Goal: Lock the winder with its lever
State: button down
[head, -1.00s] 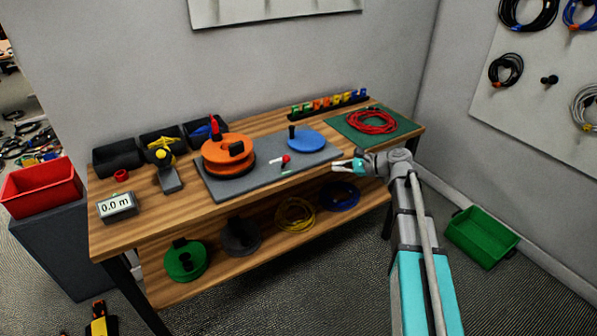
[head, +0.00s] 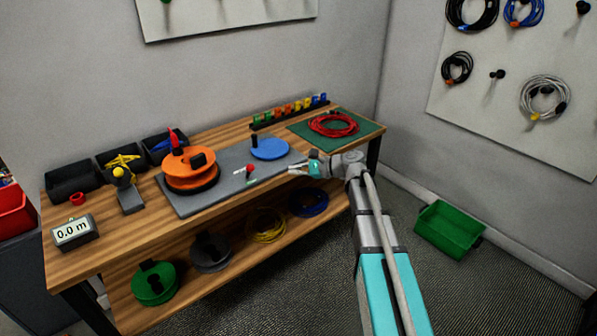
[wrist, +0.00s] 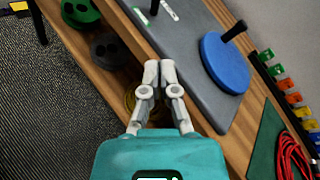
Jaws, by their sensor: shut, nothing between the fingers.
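The winder is a grey base plate (head: 215,192) on the wooden bench, bearing an orange reel (head: 188,161) at its left and a blue disc (head: 270,148) with a black upright handle at its right. A small red-knobbed lever (head: 250,168) stands near the plate's front middle, beside a small green-and-white label. How far the lever is turned cannot be told. My gripper (head: 292,170) is shut and empty, just off the plate's front right, apart from the lever. In the wrist view my closed fingertips (wrist: 159,68) are beside the plate's edge; the blue disc (wrist: 225,62) lies to their right.
A green mat (head: 360,131) with a red cable coil (head: 333,124) lies at the bench's right end. Clips (head: 290,112) line the back. A 0.0 m display (head: 73,232) stands at left. Reels and coils fill the lower shelf. A green crate (head: 447,230) is on the floor.

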jog(key=b, duration=0.2)
send_near(249, 172)
jog(key=w+f, duration=0.3)
jog(key=shift+a+f, duration=0.15)
jog(key=shift+a, duration=0.1)
jog(key=shift+s+a+r+p, duration=0.1)
jog(key=shift+a+r+p, duration=0.2)
jog(key=shift+a, duration=0.4)
jog(key=shift+w+a+r+p, duration=0.1)
jog(key=shift+a+r+p, duration=0.2)
jog(key=shift+a, duration=0.4)
jog(key=shift+s+a+r+p, duration=0.1)
jog(key=shift+a+r+p, duration=0.2)
jog(key=shift+a, duration=0.4)
jog(key=shift+f, duration=0.1)
jog(key=shift+d+p, duration=0.2)
jog(key=shift+p, duration=0.1)
